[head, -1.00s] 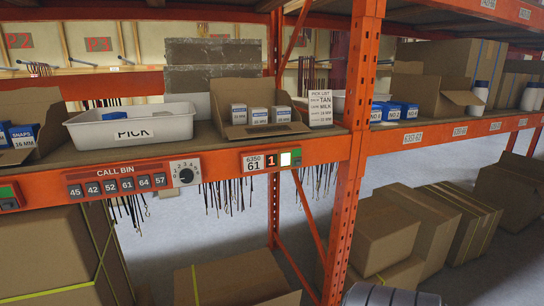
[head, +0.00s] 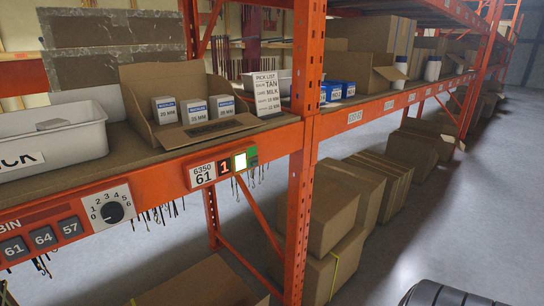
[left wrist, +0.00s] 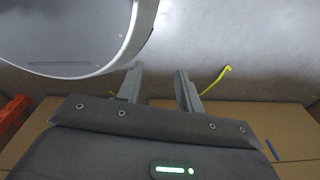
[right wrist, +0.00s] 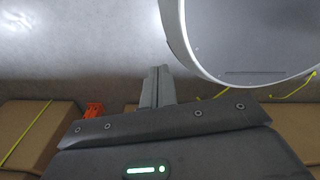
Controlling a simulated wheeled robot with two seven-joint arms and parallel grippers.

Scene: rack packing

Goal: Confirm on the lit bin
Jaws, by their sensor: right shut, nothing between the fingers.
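On the orange shelf beam in the head view, a module (head: 203,175) marked 6350 and 61 shows a red digit 1. Beside it is a brightly lit white-green button (head: 240,162), with a dark green part at its right. Above it stands an open cardboard bin (head: 155,75) holding several small white and blue boxes. My left gripper (left wrist: 155,82) in the left wrist view is open and empty. My right gripper (right wrist: 160,72) in the right wrist view is shut with nothing in it. Neither gripper shows in the head view.
A white tote (head: 60,130) stands left of the bin. A rotary dial (head: 113,211) and call-bin number keys (head: 43,238) sit on the beam. A pick list card (head: 267,94) stands right of the bin. An orange upright (head: 303,180) borders the bay. Large cartons (head: 335,210) stand below.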

